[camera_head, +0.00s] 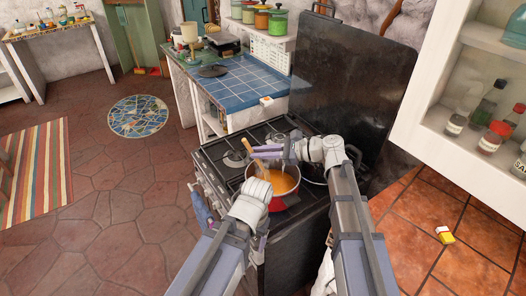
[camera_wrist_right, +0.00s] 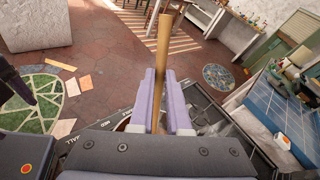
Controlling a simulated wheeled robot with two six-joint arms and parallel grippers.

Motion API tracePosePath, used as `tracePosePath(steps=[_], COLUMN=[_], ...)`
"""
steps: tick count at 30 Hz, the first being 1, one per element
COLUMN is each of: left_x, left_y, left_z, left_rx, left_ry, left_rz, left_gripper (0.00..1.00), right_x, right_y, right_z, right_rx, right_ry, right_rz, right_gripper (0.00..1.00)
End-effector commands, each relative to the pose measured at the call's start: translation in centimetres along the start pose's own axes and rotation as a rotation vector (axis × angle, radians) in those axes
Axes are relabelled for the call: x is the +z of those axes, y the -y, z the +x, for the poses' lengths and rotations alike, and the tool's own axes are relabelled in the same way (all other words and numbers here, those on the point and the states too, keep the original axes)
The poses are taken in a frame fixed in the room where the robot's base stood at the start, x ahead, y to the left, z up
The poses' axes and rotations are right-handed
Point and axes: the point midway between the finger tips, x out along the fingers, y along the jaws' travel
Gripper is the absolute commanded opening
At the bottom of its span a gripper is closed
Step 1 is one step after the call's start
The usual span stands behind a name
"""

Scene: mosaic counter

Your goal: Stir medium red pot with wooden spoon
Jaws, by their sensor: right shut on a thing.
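The red pot (camera_head: 288,204) sits on the stove with orange liquid (camera_head: 283,184) inside. The wooden spoon (camera_head: 261,168) stands tilted in the pot, its lower end hidden in the liquid. My right gripper (camera_head: 268,152) is above the pot's far rim, shut on the spoon's handle. In the right wrist view the handle (camera_wrist_right: 163,50) rises between the purple fingers of the right gripper (camera_wrist_right: 161,100). My left wrist covers the pot's near left side. Purple parts of my left gripper (camera_head: 201,210) show by the stove's front, but its jaw opening is unclear.
The black stove (camera_head: 215,153) has a raised dark lid (camera_head: 350,85) behind it. A dark pan (camera_head: 316,170) is partly hidden behind my right arm. The blue-tiled counter (camera_head: 245,85) lies beyond. A white shelf (camera_head: 440,125) with bottles hangs at right.

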Motion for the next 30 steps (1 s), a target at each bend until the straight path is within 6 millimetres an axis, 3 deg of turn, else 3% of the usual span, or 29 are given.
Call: tracePosePath(steps=[18, 30], left_x=[0.3, 0.4], left_y=[0.5, 0.6], left_z=[-5.2, -6.1], left_rx=[0.0, 0.0], left_ry=[0.0, 0.0], left_rz=[0.001, 0.001], left_gripper=[0.76, 0.76], right_x=[5.7, 6.5], right_y=[0.1, 0.2], right_z=[-0.1, -0.3], right_rx=[0.0, 0.0], right_ry=[0.0, 0.0], right_rz=[0.0, 0.0], right_gripper=[0.0, 0.0])
